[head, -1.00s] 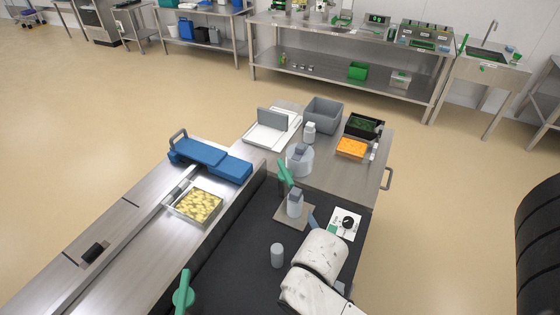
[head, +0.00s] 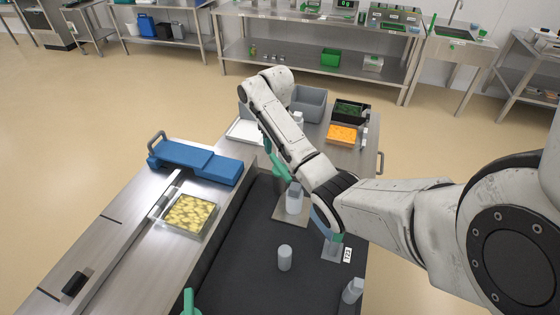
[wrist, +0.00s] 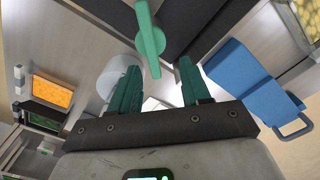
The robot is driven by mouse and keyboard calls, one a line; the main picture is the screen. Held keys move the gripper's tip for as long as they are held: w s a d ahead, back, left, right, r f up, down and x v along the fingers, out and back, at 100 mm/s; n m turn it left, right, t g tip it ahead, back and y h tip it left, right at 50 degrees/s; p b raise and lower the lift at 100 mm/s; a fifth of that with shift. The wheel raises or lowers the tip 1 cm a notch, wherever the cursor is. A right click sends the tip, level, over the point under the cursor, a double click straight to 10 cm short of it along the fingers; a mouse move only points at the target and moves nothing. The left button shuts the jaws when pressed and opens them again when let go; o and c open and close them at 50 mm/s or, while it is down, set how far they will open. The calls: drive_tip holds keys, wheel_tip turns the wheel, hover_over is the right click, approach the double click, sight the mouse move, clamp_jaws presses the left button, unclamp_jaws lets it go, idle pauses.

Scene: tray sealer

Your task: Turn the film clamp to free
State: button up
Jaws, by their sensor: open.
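A green lever handle (wrist: 149,36), which I take for the film clamp, stands just ahead of my gripper (wrist: 160,68) in the wrist view. Its lower end shows near the gap between my fingers; I cannot tell whether they touch. My gripper is open, with green fingers either side of that gap and nothing held. In the head view the green lever (head: 279,166) shows by the left edge of my arm, beside the grey-white bottle-like part (head: 294,199). My gripper is mostly hidden behind my arm there. I cannot read the clamp's marked position.
The blue sealer lid (head: 195,160) and the food tray (head: 190,214) are left. A pale round container (wrist: 112,78) stands close to my fingers. The orange tray (head: 341,134) and grey bin (head: 309,103) are at the back. Another green handle (head: 190,303) is at the near edge.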

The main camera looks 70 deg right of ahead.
sight(280, 165)
drive_tip(key=f, duration=0.3)
drive_tip(key=d+f, duration=0.1)
drive_tip(key=f, duration=0.6)
drive_tip(key=shift+s+d+p, duration=0.35)
drive_tip(key=shift+p, duration=0.05)
drive_tip(key=shift+c, duration=0.3)
clamp_jaws()
